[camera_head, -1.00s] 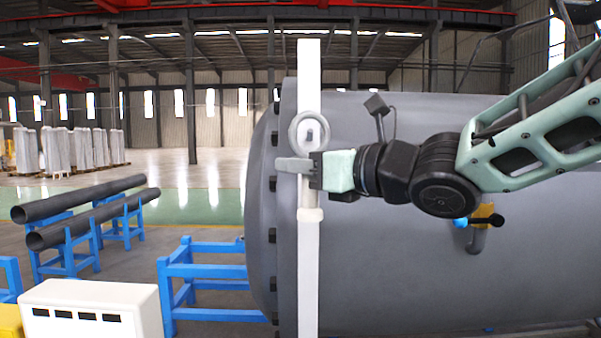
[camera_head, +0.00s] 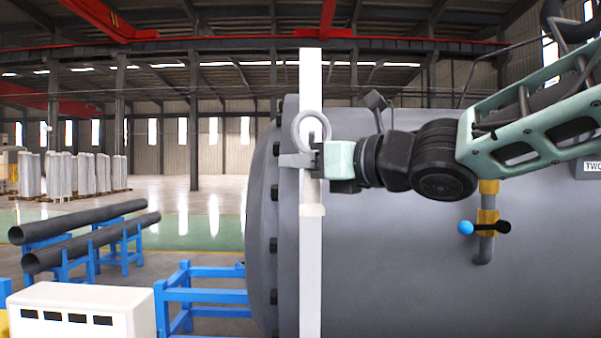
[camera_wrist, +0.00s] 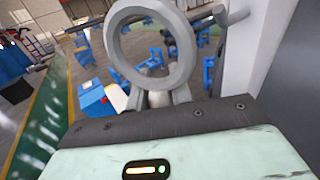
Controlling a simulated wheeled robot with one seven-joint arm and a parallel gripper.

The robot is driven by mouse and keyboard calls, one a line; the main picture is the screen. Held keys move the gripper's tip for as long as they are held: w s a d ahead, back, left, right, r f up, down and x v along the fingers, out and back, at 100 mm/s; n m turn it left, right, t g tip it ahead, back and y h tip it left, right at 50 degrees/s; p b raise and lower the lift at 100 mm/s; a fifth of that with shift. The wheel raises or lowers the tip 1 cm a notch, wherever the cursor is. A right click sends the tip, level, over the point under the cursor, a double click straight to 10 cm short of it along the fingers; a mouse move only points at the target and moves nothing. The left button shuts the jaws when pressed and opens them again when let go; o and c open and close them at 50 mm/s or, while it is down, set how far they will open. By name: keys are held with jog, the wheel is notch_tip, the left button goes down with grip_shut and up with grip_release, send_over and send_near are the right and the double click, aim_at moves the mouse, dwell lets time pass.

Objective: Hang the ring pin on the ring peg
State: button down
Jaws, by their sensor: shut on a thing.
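The ring pin (camera_head: 298,130) is a grey ring on a short stem. My gripper (camera_head: 300,160) is shut on its stem, with the ring standing up above the jaws. In the wrist view the ring (camera_wrist: 118,50) stands above the jaws of my gripper (camera_wrist: 158,98). The ring peg (camera_wrist: 228,17) is a short grey rod beside the white post, just right of the ring's upper edge. In the head view a small dark spot, probably the peg (camera_head: 311,138), shows within the ring's outline. I cannot tell whether the peg passes through the ring.
The upright white post (camera_head: 311,260) stands close behind the ring and my gripper. A large grey flanged shell (camera_head: 400,270) fills the right side, with a yellow-banded valve pipe (camera_head: 487,215). Blue stands (camera_head: 180,290) and a white box (camera_head: 90,300) are lower left.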

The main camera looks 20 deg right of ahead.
aim_at(302, 173)
jog(key=shift+w+d+b, duration=0.15)
jog(key=shift+b, duration=0.5)
jog(key=w+d+p, duration=0.1)
jog(key=w, duration=0.2)
jog(key=w+d+f+p, duration=0.1)
jog(key=w, duration=0.3)
jog(key=w+d, duration=0.1)
jog(key=w, duration=0.2)
jog(key=shift+w+d+f+p, duration=0.2)
jog(key=shift+f+p, duration=0.15)
jog(key=shift+p, duration=0.05)
jog(key=shift+w+f+b, duration=0.1)
jog(key=shift+f+b, duration=0.05)
jog(key=shift+b, duration=0.25)
jog(key=shift+f+b, duration=0.15)
jog(key=shift+b, duration=0.15)
dwell(0.5)
jog(key=c, duration=1.2)
grip_release()
jog(key=shift+o, duration=0.2)
jog(key=shift+d, duration=0.1)
